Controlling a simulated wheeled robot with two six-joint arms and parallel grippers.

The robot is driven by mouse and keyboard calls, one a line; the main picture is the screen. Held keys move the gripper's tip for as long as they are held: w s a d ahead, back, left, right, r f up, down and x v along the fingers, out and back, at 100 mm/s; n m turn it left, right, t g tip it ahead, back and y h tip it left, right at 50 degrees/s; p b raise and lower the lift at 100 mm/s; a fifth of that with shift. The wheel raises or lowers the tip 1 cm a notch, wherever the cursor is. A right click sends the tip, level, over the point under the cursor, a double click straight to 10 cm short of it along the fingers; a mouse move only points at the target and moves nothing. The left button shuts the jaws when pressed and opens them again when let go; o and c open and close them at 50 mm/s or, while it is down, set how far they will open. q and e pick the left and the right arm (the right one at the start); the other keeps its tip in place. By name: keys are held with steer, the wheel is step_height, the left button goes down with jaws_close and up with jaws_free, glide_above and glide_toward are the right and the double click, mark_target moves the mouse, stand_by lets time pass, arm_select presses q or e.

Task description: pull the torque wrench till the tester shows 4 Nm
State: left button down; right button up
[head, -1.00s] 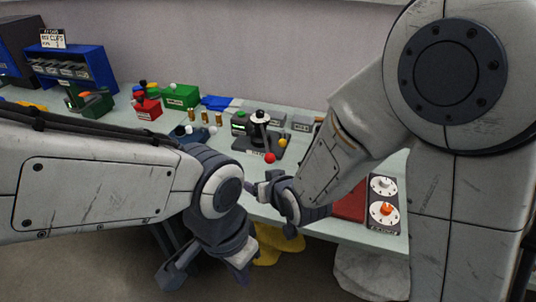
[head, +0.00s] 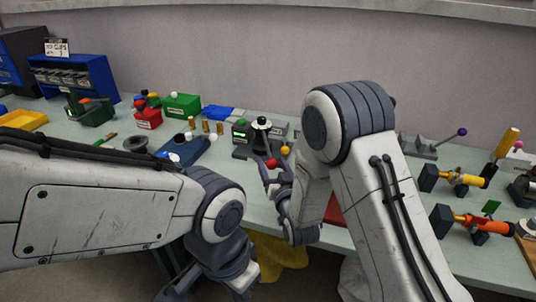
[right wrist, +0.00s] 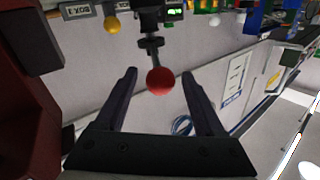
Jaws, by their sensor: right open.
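The torque tester (head: 242,140) stands on the bench with a small green display; it also shows upside down in the right wrist view, where the display (right wrist: 174,12) is too small to read. The wrench lever ends in a red ball knob (head: 271,163). My right gripper (head: 274,172) is open just in front of the red knob. In the right wrist view the knob (right wrist: 160,81) appears between the two spread fingers, and I see no contact. My left gripper (head: 240,278) hangs low before the bench's front edge, its fingers partly cut off.
A yellow ball knob (head: 285,150) is close to the right of the red one. A blue tray (head: 185,149) and brass pieces stand left of the tester. Green (head: 182,105) and red (head: 148,119) boxes are behind. Yellow-orange pump tubes (head: 484,224) stand at the right.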

mark_target(269, 155)
steer(key=shift+x, duration=1.95)
jaws_close()
